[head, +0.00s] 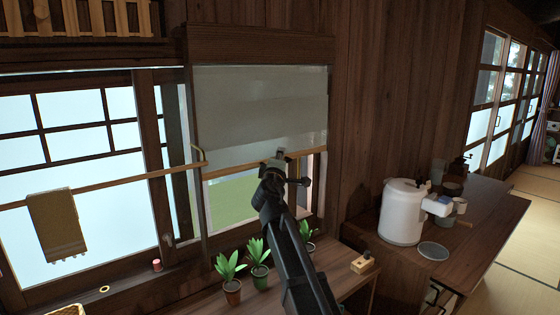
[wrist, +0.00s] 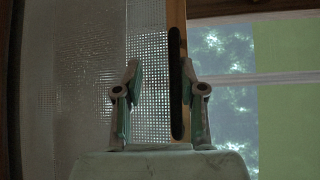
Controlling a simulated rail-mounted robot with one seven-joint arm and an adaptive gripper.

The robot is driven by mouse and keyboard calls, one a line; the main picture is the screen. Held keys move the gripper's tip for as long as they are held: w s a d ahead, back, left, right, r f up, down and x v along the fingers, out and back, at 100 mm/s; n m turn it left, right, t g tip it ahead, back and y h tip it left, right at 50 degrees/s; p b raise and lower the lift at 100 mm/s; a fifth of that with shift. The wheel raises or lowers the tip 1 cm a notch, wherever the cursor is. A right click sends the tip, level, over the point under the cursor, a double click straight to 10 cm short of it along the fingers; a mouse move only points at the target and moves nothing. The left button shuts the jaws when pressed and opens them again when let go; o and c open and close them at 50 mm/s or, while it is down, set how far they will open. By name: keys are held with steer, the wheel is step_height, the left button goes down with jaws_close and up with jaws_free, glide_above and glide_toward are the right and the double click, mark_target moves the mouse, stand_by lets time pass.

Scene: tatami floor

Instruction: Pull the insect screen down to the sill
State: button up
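The insect screen (head: 260,105) is a pale grey-green sheet hanging from a wooden box over the right window, partly lowered. Its wooden bottom bar (head: 300,153) sits well above the sill (head: 214,241), with open glass and green showing between. In the wrist view the bar (wrist: 177,30) runs upright, with a dark strip (wrist: 176,110) along it and the screen mesh (wrist: 148,85) to its left. My gripper (head: 273,168) is at the bar's middle.
Several potted plants (head: 259,272) stand on the shelf below the window. A wooden rod with a hanging towel (head: 57,225) crosses the left window. A white pot (head: 402,212) stands on the counter to the right. A small wooden block (head: 362,264) lies on the shelf.

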steer(key=s+a+r+p, duration=0.1)
steer(key=s+r+p, duration=0.1)
steer(key=s, duration=1.8)
steer(key=shift+r, duration=0.4)
stand_by(1.3)
steer(key=shift+w, duration=0.1)
steer(key=w+f, duration=0.3)
steer(key=f, duration=0.2)
steer(key=w+p, duration=0.1)
steer(key=w, duration=0.4)
steer(key=w+r+p, duration=0.1)
steer(key=w, duration=0.5)
steer(key=w+d+r+p, duration=0.1)
steer(key=w, duration=0.4)
steer(key=shift+w+p, duration=0.35)
steer(key=shift+w, duration=0.05)
jaws_close()
